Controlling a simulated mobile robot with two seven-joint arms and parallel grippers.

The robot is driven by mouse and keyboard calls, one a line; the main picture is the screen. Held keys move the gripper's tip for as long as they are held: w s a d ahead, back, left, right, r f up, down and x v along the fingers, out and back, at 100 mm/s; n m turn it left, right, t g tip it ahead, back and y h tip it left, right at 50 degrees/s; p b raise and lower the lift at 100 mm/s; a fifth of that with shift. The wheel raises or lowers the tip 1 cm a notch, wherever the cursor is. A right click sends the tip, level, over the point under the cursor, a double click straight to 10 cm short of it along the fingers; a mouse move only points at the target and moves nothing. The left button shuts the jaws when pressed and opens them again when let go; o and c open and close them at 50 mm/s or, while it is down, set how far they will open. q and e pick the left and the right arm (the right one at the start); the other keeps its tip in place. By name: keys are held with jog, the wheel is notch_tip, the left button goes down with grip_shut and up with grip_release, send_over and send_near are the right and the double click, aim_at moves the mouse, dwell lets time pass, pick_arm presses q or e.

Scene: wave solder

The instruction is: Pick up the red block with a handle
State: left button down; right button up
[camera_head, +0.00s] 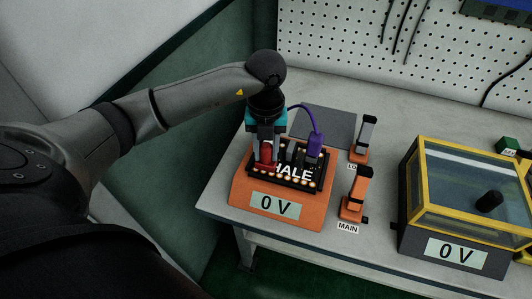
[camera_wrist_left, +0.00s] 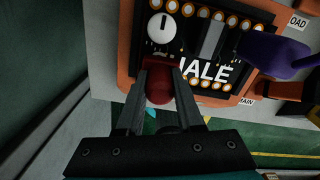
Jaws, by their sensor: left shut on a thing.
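The red block with a handle (camera_head: 266,151) is at the left side of the black board (camera_head: 316,183) on the orange box (camera_head: 236,192). My left gripper (camera_head: 267,146) comes down on it from above, and its fingers are shut on the red piece. In the left wrist view the red block (camera_wrist_left: 159,88) sits between the two finger tips (camera_wrist_left: 160,78), with its rounded red end toward the camera. Whether the block touches the board or is clear of it cannot be told. My right gripper is not in view.
A purple plug (camera_head: 315,143) with a cable stands at the board's right side. Orange levers labelled LOAD (camera_head: 364,140) and MAIN (camera_head: 356,193) stand to the right. A yellow-framed case (camera_head: 410,235) reading 0 V is farther right. A grey mat (camera_head: 335,121) lies behind.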

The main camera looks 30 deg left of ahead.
pick_arm(q)
notch_tip(320, 180, up, 20)
jog(key=p, duration=0.4)
jog(key=shift+f, duration=0.1)
dwell(0.4)
